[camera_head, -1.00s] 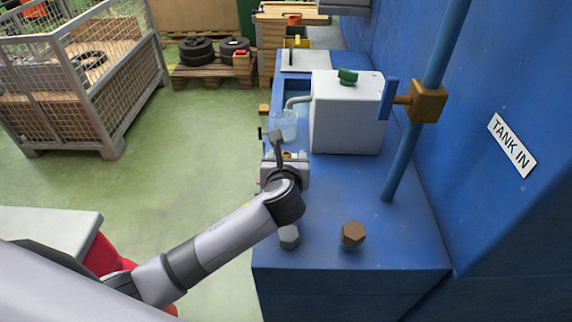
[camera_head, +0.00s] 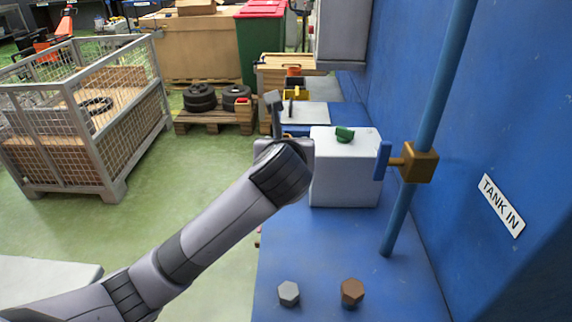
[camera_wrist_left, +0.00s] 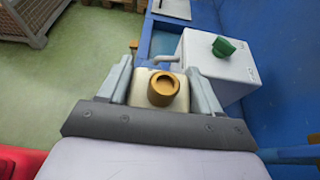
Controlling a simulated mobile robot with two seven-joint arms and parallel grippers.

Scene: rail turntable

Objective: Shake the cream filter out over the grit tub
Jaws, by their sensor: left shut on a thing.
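My left gripper (camera_wrist_left: 162,85) is shut on the cream filter (camera_wrist_left: 138,88). In the left wrist view the filter is a cream block between the two grey fingers, with a round brass-coloured cap (camera_wrist_left: 162,89) facing the camera. In the head view my left wrist (camera_head: 283,160) is raised over the blue bench's left edge, beside the white box, and it hides the filter and fingertips. I cannot pick out the grit tub for certain in either view. My right gripper is out of view.
The white box (camera_head: 345,178) with a green knob (camera_head: 344,134) stands on the blue bench (camera_head: 340,265). A blue pipe (camera_head: 428,110) with a brass valve (camera_head: 419,165) rises right of it. Two hex bolts lie in front. A mesh crate (camera_head: 75,150) stands left on open floor.

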